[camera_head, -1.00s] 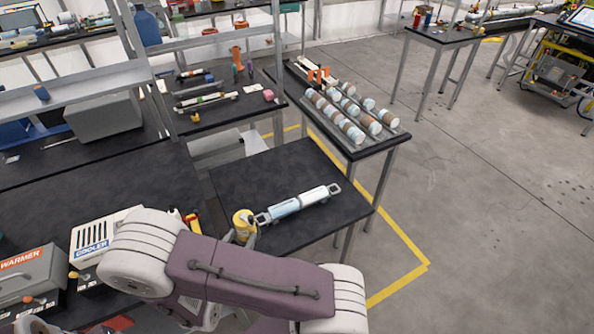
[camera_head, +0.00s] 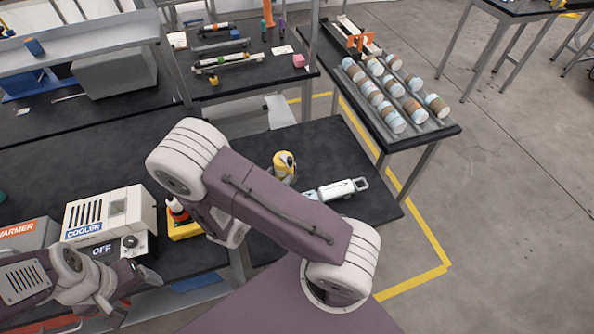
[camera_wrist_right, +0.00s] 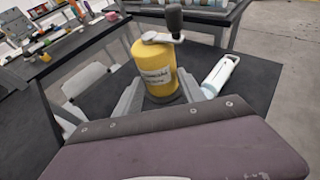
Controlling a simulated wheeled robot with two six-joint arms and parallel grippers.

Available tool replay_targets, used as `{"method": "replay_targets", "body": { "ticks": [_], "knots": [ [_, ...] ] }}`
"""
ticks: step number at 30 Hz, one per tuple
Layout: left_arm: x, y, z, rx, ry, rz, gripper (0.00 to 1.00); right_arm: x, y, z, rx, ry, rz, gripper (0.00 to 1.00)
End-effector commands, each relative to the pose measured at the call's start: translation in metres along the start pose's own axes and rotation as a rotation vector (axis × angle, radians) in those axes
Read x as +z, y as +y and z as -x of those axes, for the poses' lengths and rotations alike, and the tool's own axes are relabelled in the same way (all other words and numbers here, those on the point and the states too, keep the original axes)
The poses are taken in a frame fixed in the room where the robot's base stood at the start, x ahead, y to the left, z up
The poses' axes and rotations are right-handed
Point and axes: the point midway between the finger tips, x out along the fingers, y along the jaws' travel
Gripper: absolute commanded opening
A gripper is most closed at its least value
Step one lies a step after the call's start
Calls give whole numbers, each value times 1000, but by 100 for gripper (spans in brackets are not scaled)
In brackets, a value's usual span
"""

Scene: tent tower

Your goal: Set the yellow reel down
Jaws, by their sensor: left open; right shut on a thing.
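The yellow reel (camera_head: 285,165), with a dark knob on a pale crank arm on top, shows over the small black table (camera_head: 330,143) in the head view. In the wrist view the yellow reel (camera_wrist_right: 157,72) is upright between the two grey fingers of my right gripper (camera_wrist_right: 160,93), which is shut on it. I cannot tell whether its base touches the tabletop. My left gripper (camera_head: 138,277) is open at the lower left, away from the reel, near the cooler.
A white tube with a handle (camera_head: 338,188) lies on the small table, close to the reel's right; it also shows in the wrist view (camera_wrist_right: 220,75). A rack of several rolls (camera_head: 405,100) stands behind. A cooler box (camera_head: 105,215) is at left. The small table's back is clear.

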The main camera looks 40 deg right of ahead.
Motion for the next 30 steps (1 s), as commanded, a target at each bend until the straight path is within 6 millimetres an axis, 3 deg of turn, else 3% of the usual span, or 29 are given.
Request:
{"method": "replay_targets", "body": {
  "ticks": [1, 6, 14, 17, 24, 30],
  "knots": [
    [1, 0, -12, 0, 0, 0, 77, -6, -8, -13, -34, -2, -16, 0],
    [3, -1, -28, 0, 0, 0, 77, -8, -32, -43, -134, -1, -63, 0],
    [3, -1, -34, 0, 0, 0, 77, -7, -49, -59, -197, 0, -94, 0],
    [3, -1, -32, 0, 1, 0, 77, -9, -43, -66, -198, 0, -94, 0],
    [3, 0, -28, 0, 0, 0, 77, -25, -2, -124, -199, -1, -96, 0],
    [3, 0, -28, 0, 0, 0, 77, -36, 24, -159, -196, 0, -94, 0]
  ]
}}
